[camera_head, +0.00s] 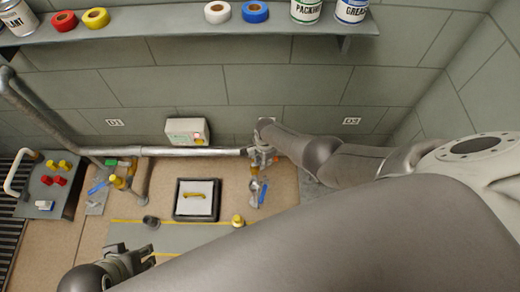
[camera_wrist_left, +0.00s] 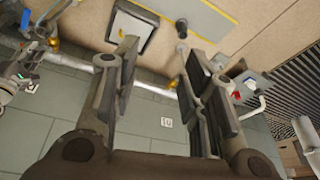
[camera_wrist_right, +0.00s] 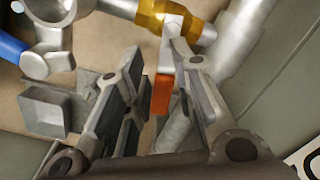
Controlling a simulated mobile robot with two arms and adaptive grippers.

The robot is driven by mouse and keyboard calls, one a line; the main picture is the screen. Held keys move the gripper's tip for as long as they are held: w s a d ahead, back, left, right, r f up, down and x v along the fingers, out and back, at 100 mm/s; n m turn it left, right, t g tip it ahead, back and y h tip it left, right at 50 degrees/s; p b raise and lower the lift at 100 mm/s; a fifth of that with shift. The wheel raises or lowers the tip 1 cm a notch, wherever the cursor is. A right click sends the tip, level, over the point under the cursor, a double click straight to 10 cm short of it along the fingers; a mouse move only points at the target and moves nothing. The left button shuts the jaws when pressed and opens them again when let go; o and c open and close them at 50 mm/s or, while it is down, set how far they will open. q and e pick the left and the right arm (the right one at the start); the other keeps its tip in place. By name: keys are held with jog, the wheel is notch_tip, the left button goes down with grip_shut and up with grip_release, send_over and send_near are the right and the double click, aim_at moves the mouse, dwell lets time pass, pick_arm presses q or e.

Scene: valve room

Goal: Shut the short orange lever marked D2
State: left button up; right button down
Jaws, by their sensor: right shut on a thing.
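The short orange lever (camera_wrist_right: 161,95) shows in the right wrist view, hanging from a brass valve body (camera_wrist_right: 170,15) on a grey pipe. My right gripper (camera_wrist_right: 155,62) has its fingers on either side of the lever and is shut on it. Wall labels D1 (camera_head: 114,122) and D3 (camera_head: 351,121) are visible; no D2 label is readable. My left gripper (camera_head: 130,258) is open and empty in the left wrist view (camera_wrist_left: 160,55), low and away from the valves.
A blue-handled valve (camera_head: 258,192) stands just below my right gripper. A horizontal pipe (camera_head: 190,151) runs along the wall, with a small box (camera_head: 186,131) above it. A shelf (camera_head: 190,26) holds tape rolls and cans.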

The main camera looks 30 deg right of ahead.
jog(key=s+d, duration=0.1)
jog(key=s+d+m+p, duration=0.1)
jog(key=shift+s+f+m, duration=0.2)
jog(key=shift+s+m, duration=0.1)
jog(key=shift+s, duration=0.05)
jog(key=c, duration=2.2)
grip_release()
jog(key=shift+s+m+p, duration=0.45)
jog(key=shift+s+m, duration=0.2)
jog(key=shift+m, duration=0.45)
jog(key=shift+o, duration=1.4)
jog(key=shift+d+r, duration=0.1)
jog(key=o, duration=0.4)
jog(key=shift+a, duration=0.3)
jog(key=shift+o, duration=0.9)
jog(key=shift+d+f, duration=0.1)
jog(key=shift+f, duration=0.15)
pick_arm(q)
jog(key=shift+w+d+f, duration=0.15)
jog(key=shift+w+f, duration=0.2)
jog(key=shift+f, duration=0.3)
jog(key=shift+w+d+f, duration=0.15)
jog(key=shift+w+f, duration=0.15)
jog(key=shift+f, duration=0.3)
pick_arm(e)
jog(key=shift+w, duration=0.1)
jog(key=shift+r, duration=0.1)
